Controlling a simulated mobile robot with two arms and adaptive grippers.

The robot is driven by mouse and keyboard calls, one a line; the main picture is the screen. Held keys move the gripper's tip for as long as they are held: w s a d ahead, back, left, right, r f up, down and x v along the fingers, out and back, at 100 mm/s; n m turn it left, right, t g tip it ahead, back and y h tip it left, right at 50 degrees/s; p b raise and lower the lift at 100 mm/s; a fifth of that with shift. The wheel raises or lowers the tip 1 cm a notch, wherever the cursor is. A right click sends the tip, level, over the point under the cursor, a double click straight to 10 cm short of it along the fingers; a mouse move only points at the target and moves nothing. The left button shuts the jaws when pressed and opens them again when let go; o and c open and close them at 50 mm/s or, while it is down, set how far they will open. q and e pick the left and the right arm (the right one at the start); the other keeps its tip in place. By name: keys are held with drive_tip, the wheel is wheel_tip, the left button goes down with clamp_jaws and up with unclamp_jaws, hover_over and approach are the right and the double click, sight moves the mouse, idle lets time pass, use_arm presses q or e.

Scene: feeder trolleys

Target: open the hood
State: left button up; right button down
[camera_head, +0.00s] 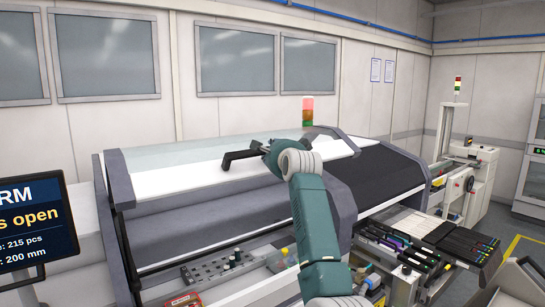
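The machine's hood (180,185) is a wide cover with a clear strip, a white panel and grey side edges. I cannot tell how far it is raised. A black bar-like handle (238,157) shows over its white panel. My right arm comes up from the bottom, right of the middle, and its wrist is above the hood. My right gripper (266,149) is mostly hidden by the wrist and lies at the right end of the black bar. I cannot tell whether its fingers are shut on the bar. My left gripper is not in view.
A screen (36,232) at the left edge shows part of a text ending "s open". Controls and small parts sit below the hood. A feeder bank (430,245) is at the right. A red and green signal lamp (308,111) stands behind the hood.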

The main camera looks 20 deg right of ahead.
drive_tip(key=shift+d, duration=0.1)
drive_tip(key=c, duration=1.5)
unclamp_jaws()
drive_tip(key=shift+o, duration=1.1)
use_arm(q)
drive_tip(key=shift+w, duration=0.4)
use_arm(e)
drive_tip(key=shift+s, duration=0.15)
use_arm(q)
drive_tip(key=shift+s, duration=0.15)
use_arm(e)
drive_tip(key=s+r, duration=0.1)
drive_tip(key=s, duration=1.1)
drive_tip(key=shift+a+r, duration=0.2)
drive_tip(key=shift+w, duration=0.1)
